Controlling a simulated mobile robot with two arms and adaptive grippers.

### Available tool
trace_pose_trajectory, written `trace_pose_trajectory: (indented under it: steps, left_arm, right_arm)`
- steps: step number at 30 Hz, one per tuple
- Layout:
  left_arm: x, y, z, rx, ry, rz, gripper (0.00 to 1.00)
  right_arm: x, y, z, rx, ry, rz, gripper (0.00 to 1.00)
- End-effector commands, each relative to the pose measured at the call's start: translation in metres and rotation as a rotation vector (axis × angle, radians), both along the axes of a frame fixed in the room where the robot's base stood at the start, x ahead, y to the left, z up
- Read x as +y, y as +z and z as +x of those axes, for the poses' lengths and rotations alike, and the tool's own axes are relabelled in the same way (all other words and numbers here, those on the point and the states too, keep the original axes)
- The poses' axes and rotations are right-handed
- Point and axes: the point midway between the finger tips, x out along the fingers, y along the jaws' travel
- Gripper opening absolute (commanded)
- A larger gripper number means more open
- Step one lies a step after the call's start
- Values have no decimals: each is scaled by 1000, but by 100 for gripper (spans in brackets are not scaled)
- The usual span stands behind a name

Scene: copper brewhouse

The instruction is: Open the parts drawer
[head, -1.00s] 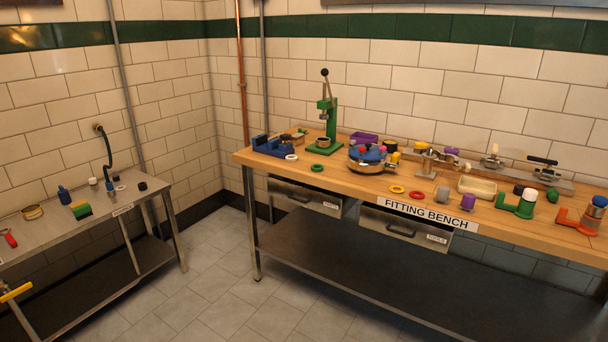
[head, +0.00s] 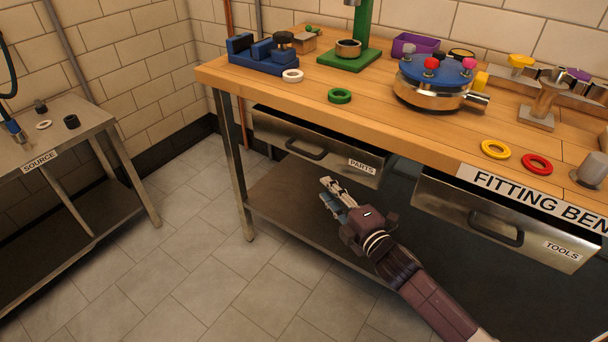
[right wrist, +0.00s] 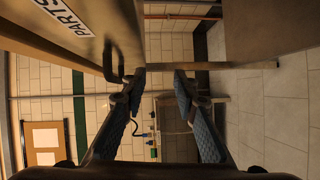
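The parts drawer (head: 345,166) hangs under the left part of the bench and looks shut. Its front carries a PARTS label and a dark bar handle (head: 306,152). My right gripper (head: 328,192) is below and slightly right of the handle in the head view, in front of the drawer and holding nothing. In the right wrist view its two blue-padded fingers (right wrist: 160,78) are spread apart. There the handle (right wrist: 111,62) and drawer front (right wrist: 75,35) are to the left, outside the gap between the fingers. My left gripper is not in view.
The tools drawer (head: 540,248) with its own handle is to the right. The wooden bench top (head: 290,100) overhangs the drawers and bears rings and fixtures. A lower shelf (head: 285,195) runs beneath. The floor (head: 190,260) at left is clear.

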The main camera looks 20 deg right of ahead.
Motion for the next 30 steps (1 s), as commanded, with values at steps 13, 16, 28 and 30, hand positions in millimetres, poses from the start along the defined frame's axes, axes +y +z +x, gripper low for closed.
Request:
trace_pose_trajectory:
  steps: [13,16,28,30]
  left_arm:
    - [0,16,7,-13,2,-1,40]
    - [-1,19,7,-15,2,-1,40]
    - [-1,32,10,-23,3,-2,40]
    - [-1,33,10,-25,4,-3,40]
  right_arm:
    - [24,68,18,-213,97,-181,27]
    - [28,69,32,-212,96,-182,27]
    - [41,70,76,-208,97,-178,27]
    - [42,71,78,-208,97,-178,27]
